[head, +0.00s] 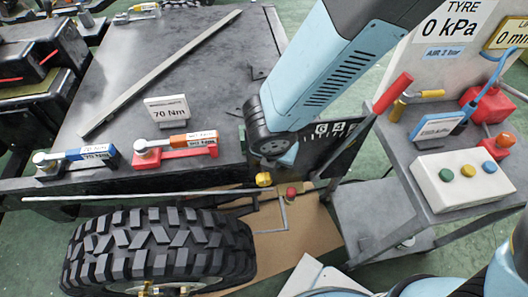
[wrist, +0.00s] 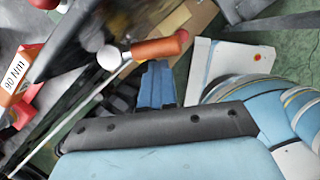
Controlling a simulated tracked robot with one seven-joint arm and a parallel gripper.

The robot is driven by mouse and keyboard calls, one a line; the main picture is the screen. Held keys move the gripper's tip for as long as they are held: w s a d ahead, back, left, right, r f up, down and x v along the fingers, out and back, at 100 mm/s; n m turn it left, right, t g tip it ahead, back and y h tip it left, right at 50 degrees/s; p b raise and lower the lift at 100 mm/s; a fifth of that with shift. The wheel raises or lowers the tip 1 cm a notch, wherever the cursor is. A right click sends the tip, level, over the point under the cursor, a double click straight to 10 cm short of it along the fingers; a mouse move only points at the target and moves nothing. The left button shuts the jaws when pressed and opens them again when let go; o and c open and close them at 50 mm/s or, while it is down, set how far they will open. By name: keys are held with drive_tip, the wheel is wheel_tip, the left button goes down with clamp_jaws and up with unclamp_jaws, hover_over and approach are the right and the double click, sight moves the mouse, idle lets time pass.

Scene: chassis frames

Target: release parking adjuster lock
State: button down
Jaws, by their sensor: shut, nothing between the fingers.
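My gripper (head: 288,155) points down beyond the dark bench's right edge; in the head view its tip is partly hidden by my arm. In the wrist view its blue fingers (wrist: 155,82) are together and empty. Just past them lies an orange-red cylindrical handle (wrist: 158,48) with a pale round end (wrist: 108,57). I cannot tell whether it touches the fingers. In the head view a yellow knob (head: 263,179) and a red knob (head: 290,194) sit low below my gripper, near a thin rod. I cannot tell which part is the parking adjuster lock.
A big tyre (head: 160,248) stands at the front left. The bench holds a blue torque wrench (head: 80,156), a red torque wrench (head: 175,150) and a 70 Nm sign (head: 167,110). A grey trolley (head: 385,205) with a button box (head: 465,178) stands at right.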

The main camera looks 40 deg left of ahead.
drive_tip(key=s+d+r, duration=0.1)
drive_tip(key=s+r, duration=0.5)
drive_tip(key=r, duration=0.4)
drive_tip(key=shift+s+d, duration=0.2)
drive_tip(key=shift+s, duration=0.15)
drive_tip(key=shift+r, duration=0.1)
drive_tip(key=w+d+r+m+t+h, duration=0.1)
drive_tip(key=w+d+r+m, duration=0.5)
drive_tip(key=w+d+m, duration=0.35)
drive_tip(key=w+d+r+m+h, duration=0.1)
drive_tip(key=w+d+r+m, duration=0.5)
drive_tip(key=w+d+m, duration=0.3)
drive_tip(key=s+d+r+m, duration=0.1)
drive_tip(key=d+r+m, duration=0.3)
drive_tip(key=d+m, duration=0.6)
drive_tip(key=d+r+m+t+y, duration=0.1)
drive_tip(key=d+r+m, duration=0.4)
drive_tip(key=d+m, duration=0.5)
drive_tip(key=d, duration=0.4)
drive_tip(key=shift+s+d, duration=0.25)
drive_tip(key=shift+s, duration=0.1)
drive_tip(key=shift+r+m, duration=0.1)
drive_tip(key=shift+m, duration=0.15)
